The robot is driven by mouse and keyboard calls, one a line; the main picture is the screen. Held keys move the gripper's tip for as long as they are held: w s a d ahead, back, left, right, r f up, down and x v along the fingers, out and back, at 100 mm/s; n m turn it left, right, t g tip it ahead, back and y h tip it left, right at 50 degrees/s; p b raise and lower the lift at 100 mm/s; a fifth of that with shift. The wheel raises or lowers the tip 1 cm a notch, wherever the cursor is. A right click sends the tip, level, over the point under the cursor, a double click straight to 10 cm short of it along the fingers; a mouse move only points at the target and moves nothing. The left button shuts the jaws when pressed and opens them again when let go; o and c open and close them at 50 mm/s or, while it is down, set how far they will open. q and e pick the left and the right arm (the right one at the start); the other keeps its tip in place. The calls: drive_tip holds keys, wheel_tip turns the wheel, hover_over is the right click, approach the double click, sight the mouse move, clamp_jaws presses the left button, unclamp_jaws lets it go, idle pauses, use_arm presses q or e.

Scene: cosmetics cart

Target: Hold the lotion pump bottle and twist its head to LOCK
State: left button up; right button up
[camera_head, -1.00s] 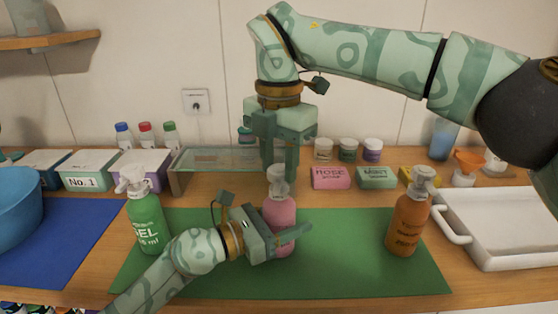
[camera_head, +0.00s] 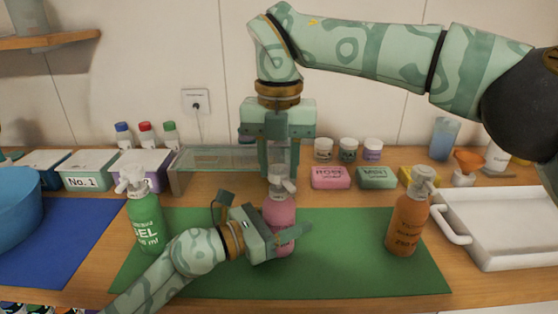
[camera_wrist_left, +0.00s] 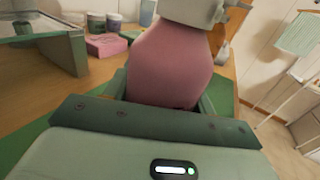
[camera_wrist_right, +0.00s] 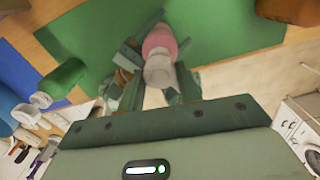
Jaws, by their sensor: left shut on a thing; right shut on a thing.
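The pink lotion pump bottle (camera_head: 279,213) stands upright on the green mat (camera_head: 330,280), with a pale pump head (camera_head: 282,178) on top. My left gripper (camera_head: 284,240) is shut on the bottle's body from the left; the body fills the middle of the left wrist view (camera_wrist_left: 168,68). My right gripper (camera_head: 280,172) points straight down from above and is shut on the pump head. In the right wrist view the pale head (camera_wrist_right: 160,70) sits between the fingers. The fingers partly cover the head, so its exact turn is hard to read.
A green gel pump bottle (camera_head: 148,220) stands left on the mat, and an orange pump bottle (camera_head: 408,226) stands right. A white tray (camera_head: 500,240) is at the far right. A glass shelf (camera_head: 215,158), soap boxes and small jars line the back.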

sight(279, 168)
drive_tip(key=n, duration=0.5)
drive_tip(key=shift+n, duration=0.3)
drive_tip(key=n, duration=0.5)
drive_tip(key=shift+n, duration=0.4)
drive_tip(key=o, duration=1)
wheel_tip(279, 168, up, 12)
use_arm(q)
drive_tip(key=o, duration=1.2)
